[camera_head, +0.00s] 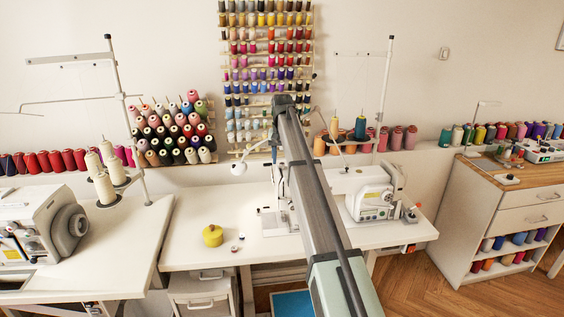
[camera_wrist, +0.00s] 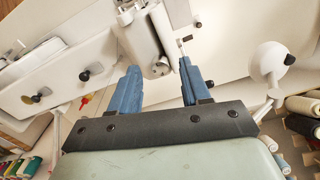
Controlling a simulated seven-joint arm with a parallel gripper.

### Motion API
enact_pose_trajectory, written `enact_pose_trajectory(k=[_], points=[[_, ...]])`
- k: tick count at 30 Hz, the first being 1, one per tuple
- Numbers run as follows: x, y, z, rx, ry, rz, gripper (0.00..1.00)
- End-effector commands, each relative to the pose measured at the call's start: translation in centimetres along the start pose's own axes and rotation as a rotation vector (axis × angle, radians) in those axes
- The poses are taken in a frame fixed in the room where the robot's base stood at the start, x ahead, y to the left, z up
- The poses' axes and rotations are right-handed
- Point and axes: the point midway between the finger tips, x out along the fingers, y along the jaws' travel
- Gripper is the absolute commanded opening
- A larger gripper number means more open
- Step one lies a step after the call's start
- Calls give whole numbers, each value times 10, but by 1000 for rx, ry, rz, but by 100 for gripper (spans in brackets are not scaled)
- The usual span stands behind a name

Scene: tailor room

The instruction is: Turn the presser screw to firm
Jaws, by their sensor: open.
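The white sewing machine (camera_head: 338,182) stands on the middle table, its head end partly hidden behind my arm in the head view. In the wrist view, its white head (camera_wrist: 150,40) lies beyond and between the two blue fingers of my gripper (camera_wrist: 157,70). The fingers are open, with nothing clearly held between them. A small dark knob on a metal pin (camera_wrist: 187,38) shows near the right fingertip. I cannot tell for sure which part is the presser screw, nor its setting. Black knobs (camera_wrist: 84,75) sit on the machine body at left.
Thread spools (camera_head: 172,130) line the wall behind. Another machine (camera_head: 35,225) is at far left.

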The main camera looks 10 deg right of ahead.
Motion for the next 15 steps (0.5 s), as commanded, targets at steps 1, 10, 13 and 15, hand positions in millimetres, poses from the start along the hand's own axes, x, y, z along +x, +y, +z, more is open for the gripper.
enact_pose_trajectory(k=[1,10,13,15], points=[[-9,0,-1,0,2,0,47],[-68,0,-2,0,2,-1,47],[-86,0,-2,0,3,-1,47],[-96,0,-1,0,2,0,47]])
